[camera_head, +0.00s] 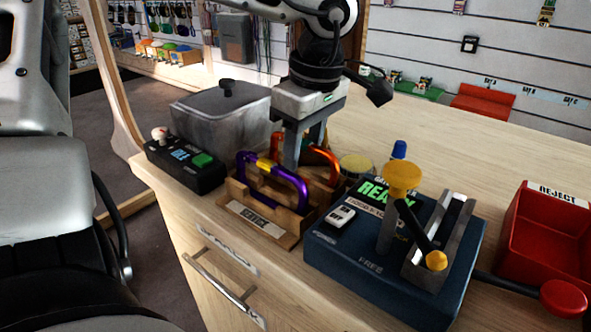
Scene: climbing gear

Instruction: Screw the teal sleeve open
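My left gripper (304,158) points down into a small wooden rack (262,228) on the counter. Its two fingers stand apart, and their tips are hidden among the carabiners. Whether they touch or hold anything between them does not show. A purple carabiner (295,183) with a yellow sleeve (265,165) stands upright at the front of the rack, in front of the fingers. An orange carabiner (325,155) stands behind them. I see no teal sleeve; the gripper or the front carabiner may hide it. My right gripper is not in view.
A blue test fixture (335,250) with a yellow knob (402,176) and a lever stands right of the rack. A red reject bin (545,235) is at the far right. A black button box (185,165) and a grey lidded bin (222,118) stand left.

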